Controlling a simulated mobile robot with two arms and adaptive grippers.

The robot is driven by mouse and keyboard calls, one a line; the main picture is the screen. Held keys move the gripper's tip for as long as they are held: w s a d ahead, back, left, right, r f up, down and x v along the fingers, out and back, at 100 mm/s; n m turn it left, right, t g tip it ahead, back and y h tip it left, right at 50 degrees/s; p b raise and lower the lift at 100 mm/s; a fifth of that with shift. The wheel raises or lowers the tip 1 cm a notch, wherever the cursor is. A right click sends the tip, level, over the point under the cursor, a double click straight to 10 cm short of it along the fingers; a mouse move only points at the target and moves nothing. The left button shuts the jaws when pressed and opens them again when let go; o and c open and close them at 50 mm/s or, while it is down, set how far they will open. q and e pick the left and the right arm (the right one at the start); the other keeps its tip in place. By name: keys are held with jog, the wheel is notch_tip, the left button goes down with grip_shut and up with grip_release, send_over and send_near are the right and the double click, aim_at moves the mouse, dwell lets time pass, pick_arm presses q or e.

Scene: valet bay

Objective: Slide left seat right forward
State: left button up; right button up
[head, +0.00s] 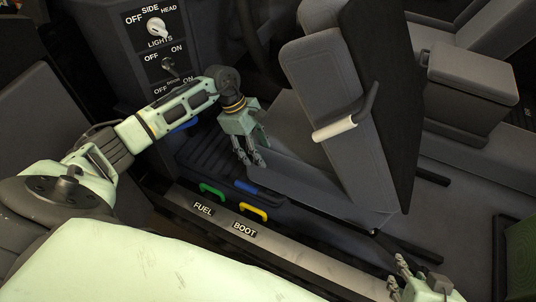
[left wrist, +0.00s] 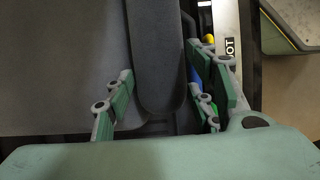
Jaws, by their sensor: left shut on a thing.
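The left seat (head: 317,85) is dark grey, with an upright backrest and a cushion that reaches left under my left gripper. My left gripper (head: 250,161) is at the front part of the cushion's outer side. In the left wrist view its fingers (left wrist: 163,78) straddle a long, dark grey padded edge of the seat (left wrist: 158,55), shut on it. A blue handle (head: 246,187) sits low beside the seat, just below the gripper. Dark floor rails (head: 415,249) show behind the seat. My right gripper (head: 398,275) is at the lower right, fingertips apart and empty, away from the seat.
Green (head: 212,190) and yellow (head: 254,211) handles stand by the sill marked FUEL and BOOT (head: 290,257). A panel with light and door switches (head: 165,50) is upper left. A grey console box (head: 472,75) stands right of the seat. Floor behind the seat is partly clear.

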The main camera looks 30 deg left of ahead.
pick_arm(q)
jog(key=shift+a, duration=0.4)
jog(key=o, duration=1.5)
jog(key=shift+o, duration=1.1)
jog(key=shift+d, duration=0.1)
jog(key=v, duration=0.7)
jog(key=shift+r, duration=0.3)
